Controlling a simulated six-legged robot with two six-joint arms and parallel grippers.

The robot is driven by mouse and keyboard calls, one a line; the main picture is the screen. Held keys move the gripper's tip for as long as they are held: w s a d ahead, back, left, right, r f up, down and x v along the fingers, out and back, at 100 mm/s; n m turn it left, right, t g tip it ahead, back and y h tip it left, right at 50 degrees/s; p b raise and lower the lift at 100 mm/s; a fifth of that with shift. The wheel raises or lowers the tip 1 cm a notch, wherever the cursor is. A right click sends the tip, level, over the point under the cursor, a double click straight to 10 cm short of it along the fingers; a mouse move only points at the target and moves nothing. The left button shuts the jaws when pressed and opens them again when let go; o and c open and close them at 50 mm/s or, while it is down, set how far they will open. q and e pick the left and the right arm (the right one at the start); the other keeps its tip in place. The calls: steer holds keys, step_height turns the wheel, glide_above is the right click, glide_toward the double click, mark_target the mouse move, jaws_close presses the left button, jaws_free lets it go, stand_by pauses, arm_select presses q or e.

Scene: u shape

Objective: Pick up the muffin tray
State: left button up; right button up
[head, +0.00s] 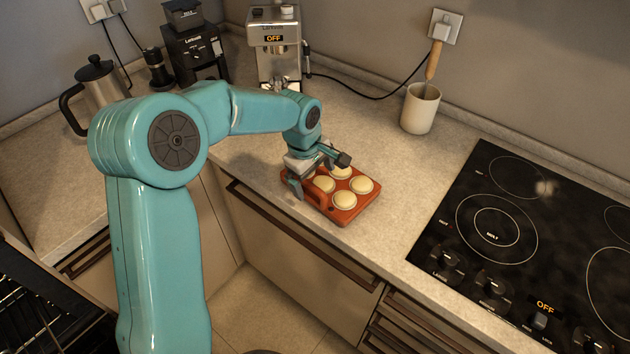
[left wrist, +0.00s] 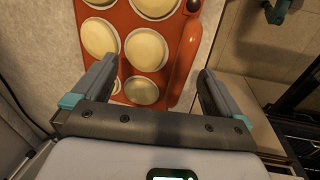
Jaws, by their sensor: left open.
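The muffin tray (head: 344,216) is orange-red and lies flat on the counter near its front edge, with several pale muffins in it. In the left wrist view the tray (left wrist: 120,20) runs up from between my fingers, with its raised edge bar (left wrist: 184,65) at the right. My left gripper (head: 302,190) is over the tray's left end and open. In the left wrist view its two fingers (left wrist: 157,85) are spread on either side of the tray's near end. I cannot tell whether they touch it. My right gripper is not identifiable in the head view.
A black cooktop (head: 530,240) lies to the right. A cream utensil pot (head: 420,108) and an espresso machine (head: 274,40) stand behind. A steel pot (head: 100,82) and a grinder (head: 195,50) stand at the left. Counter between tray and cooktop is clear.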

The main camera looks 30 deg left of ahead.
mark_target(316, 184)
arm_select(q)
step_height(316, 184, down, 2)
steer(key=shift+w+f, duration=0.1)
steer(key=shift+w+d+f, duration=0.1)
steer(key=shift+w+f, duration=0.15)
steer(key=shift+f, duration=0.2)
steer(key=shift+s, duration=0.1)
steer(key=c, duration=0.9)
steer(key=shift+s+r, duration=0.1)
jaws_close()
steer(key=shift+d, duration=0.1)
